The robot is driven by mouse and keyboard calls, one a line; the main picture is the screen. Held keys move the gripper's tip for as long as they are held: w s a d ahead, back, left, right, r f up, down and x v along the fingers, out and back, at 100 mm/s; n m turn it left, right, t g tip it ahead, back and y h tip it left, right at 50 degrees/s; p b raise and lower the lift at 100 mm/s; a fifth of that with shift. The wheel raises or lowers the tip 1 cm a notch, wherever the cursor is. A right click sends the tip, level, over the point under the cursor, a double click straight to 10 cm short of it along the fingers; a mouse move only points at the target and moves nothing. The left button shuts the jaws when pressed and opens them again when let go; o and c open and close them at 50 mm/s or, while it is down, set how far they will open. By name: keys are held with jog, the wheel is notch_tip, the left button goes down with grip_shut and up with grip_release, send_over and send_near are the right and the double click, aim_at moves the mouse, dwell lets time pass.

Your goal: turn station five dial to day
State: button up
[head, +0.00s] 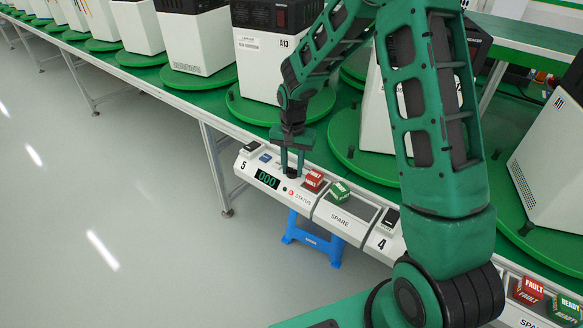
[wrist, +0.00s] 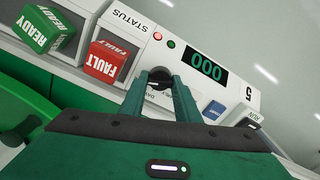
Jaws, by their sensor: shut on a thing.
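The station five panel (head: 246,170) is at the front edge of the line, marked 5, with a green display (head: 267,179) reading 000. Its dial (head: 291,172) is a small black knob right of the display. My gripper (head: 292,168) points down over it, shut on the dial. In the wrist view the dial (wrist: 160,74) sits between the two fingertips (wrist: 161,80). Part of the lettering by the dial shows beside the right finger, but the rest is hidden, so I cannot tell which setting the dial points to.
A red FAULT block (head: 313,180) and a green READY block (head: 340,191) stand right of the dial. A blue switch (wrist: 214,111) is on the panel's other side. White machines on green turntables (head: 280,108) stand behind. A blue stool (head: 312,240) is below.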

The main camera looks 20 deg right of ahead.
jog(key=n, duration=0.6)
jog(key=shift+n, duration=0.3)
jog(key=n, duration=0.5)
jog(key=shift+d+n, duration=0.1)
jog(key=shift+n, duration=0.7)
jog(key=shift+w, duration=0.1)
jog(key=o, duration=0.8)
jog(key=shift+n, duration=0.3)
jog(key=shift+c, duration=0.2)
jog(key=shift+r, duration=0.15)
notch_tip(320, 180, up, 11)
jog(key=shift+f, duration=0.2)
